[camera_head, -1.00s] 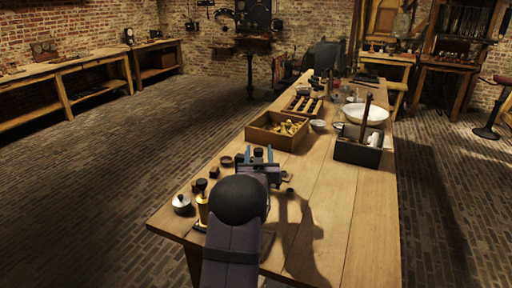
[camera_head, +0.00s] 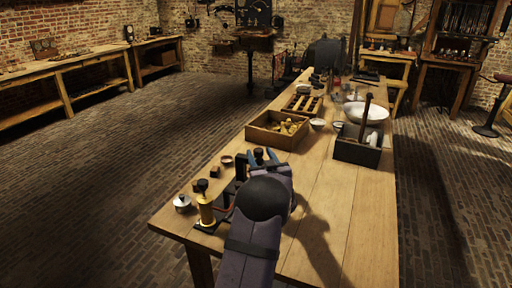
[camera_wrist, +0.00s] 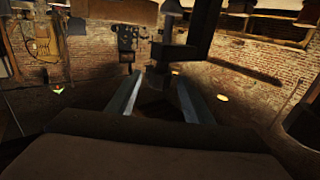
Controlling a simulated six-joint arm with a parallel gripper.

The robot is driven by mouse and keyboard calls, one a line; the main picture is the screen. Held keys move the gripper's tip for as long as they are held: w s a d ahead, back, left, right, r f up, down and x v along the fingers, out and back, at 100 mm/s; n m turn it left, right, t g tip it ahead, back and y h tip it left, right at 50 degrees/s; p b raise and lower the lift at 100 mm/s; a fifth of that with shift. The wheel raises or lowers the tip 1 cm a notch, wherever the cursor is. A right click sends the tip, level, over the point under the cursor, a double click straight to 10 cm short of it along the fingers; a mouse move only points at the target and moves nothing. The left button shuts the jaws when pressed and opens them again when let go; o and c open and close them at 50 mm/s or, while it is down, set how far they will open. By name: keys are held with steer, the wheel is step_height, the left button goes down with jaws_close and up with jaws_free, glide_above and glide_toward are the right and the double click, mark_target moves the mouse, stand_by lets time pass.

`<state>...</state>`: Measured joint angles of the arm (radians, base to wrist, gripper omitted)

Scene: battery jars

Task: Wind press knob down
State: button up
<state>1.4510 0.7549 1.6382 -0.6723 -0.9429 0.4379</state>
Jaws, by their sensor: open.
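My gripper (camera_head: 264,157) is open, with its two blue fingers pointing away from the camera over the near part of the workbench. A small black knob (camera_head: 258,151) shows close to the fingertips; it looks like the top of the dark press (camera_head: 240,166), which is partly hidden behind my arm. In the wrist view, a dark bracket-shaped frame (camera_wrist: 204,28) with an upright stem stands ahead of the open fingers (camera_wrist: 160,85). The stem's lower part lies between the fingers in the picture. I cannot tell whether either finger touches it.
A brass cylinder with a black knob (camera_head: 205,207) and a small lidded pot (camera_head: 182,202) stand at the bench's near left. A wooden tray (camera_head: 262,135) and a dark box (camera_head: 352,150) stand farther back. The bench's right side (camera_head: 350,220) is clear.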

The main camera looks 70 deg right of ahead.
mark_target(257, 149)
steer(key=shift+p+x, duration=0.5)
steer(key=shift+x, duration=2.4)
steer(key=c, duration=1.1)
steer(key=shift+o, duration=0.2)
